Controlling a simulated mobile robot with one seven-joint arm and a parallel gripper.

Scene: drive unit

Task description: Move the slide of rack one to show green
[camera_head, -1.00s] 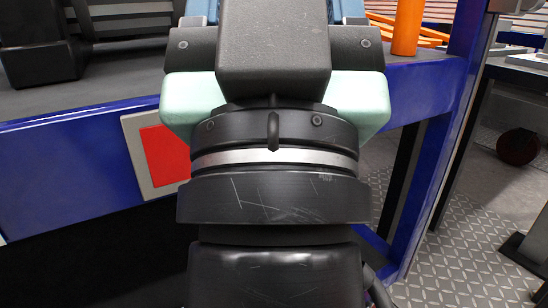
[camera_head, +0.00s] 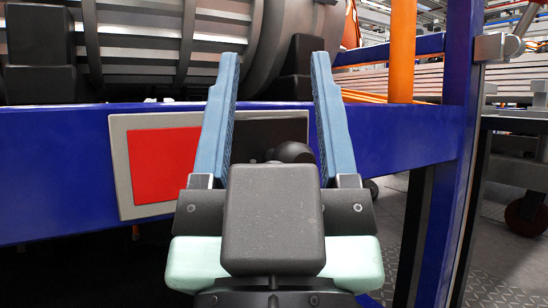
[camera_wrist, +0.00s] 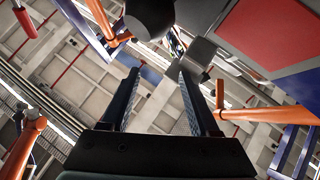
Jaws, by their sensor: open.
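The rack's slide panel is a grey frame (camera_head: 122,190) on the blue beam. Its left window shows red (camera_head: 166,165); no green shows. A dark slide plate (camera_head: 255,131) covers the right half and bears a round black knob (camera_head: 292,153). My gripper (camera_head: 275,62) is open and empty. In the head view its blue fingers stand left and right of the knob, partly hiding the plate; the depth gap is hard to judge. In the wrist view the knob (camera_wrist: 150,14) lies beyond the fingertips (camera_wrist: 159,74), with the red window (camera_wrist: 268,34) to its right.
The blue beam (camera_head: 400,145) carries a large grey ribbed drum (camera_head: 165,40) behind the panel. An orange post (camera_head: 402,50) and a blue upright (camera_head: 460,120) stand at the right. Several orange pipes show in the wrist view (camera_wrist: 265,115).

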